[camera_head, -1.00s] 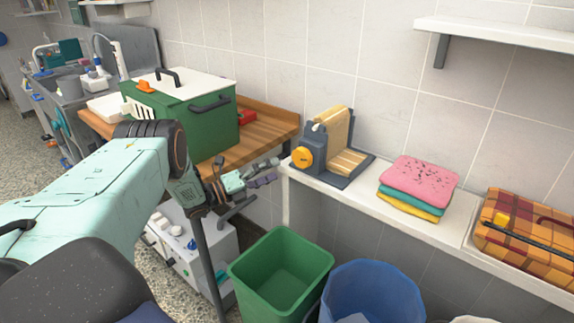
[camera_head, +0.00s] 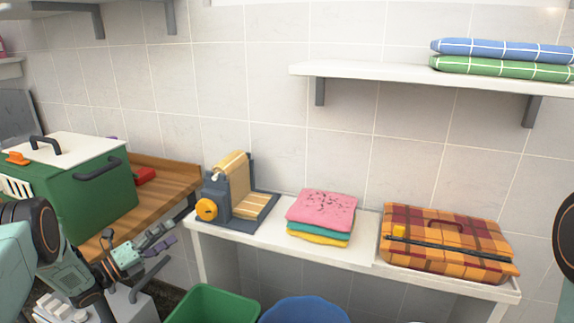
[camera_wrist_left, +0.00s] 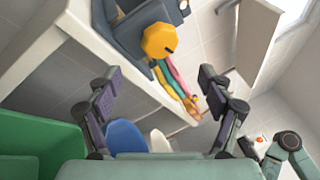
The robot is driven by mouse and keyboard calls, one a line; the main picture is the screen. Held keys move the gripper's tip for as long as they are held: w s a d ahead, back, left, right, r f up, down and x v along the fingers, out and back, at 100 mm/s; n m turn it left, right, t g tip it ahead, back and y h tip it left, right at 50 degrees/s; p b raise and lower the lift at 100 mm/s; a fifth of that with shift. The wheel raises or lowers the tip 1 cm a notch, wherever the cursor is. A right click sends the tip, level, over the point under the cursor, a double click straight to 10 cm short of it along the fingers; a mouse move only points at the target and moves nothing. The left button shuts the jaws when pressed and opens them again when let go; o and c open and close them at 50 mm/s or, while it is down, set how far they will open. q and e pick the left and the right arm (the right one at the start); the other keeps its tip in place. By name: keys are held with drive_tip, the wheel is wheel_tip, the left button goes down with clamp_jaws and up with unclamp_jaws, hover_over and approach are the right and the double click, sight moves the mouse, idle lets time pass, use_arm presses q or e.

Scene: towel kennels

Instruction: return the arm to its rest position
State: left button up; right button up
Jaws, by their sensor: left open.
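My left gripper (camera_head: 158,246) is at the lower left of the head view, in front of the wooden table's right end. Its two fingers stand apart with nothing between them. In the left wrist view the left gripper (camera_wrist_left: 155,92) also shows open and empty, with the white shelf edge and a yellow knob beyond it. My right gripper is not seen in the head view; only a dark rounded part shows at the right edge. In the left wrist view a pale teal arm part (camera_wrist_left: 288,152) shows at the lower right, and its gripper cannot be made out.
A green box (camera_head: 80,200) stands on the wooden table (camera_head: 165,195). The white bench (camera_head: 365,252) holds a grey device (camera_head: 232,195), folded towels (camera_head: 320,215) and a plaid case (camera_head: 445,240). Below are a green bin (camera_head: 212,305) and a blue bin (camera_head: 305,310). Folded towels (camera_head: 500,58) lie on the wall shelf.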

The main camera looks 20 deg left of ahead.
sight(203, 213)
use_arm(q)
drive_tip(key=x, duration=0.9)
drive_tip(key=shift+w+d, duration=0.15)
drive_tip(key=shift+w, duration=0.1)
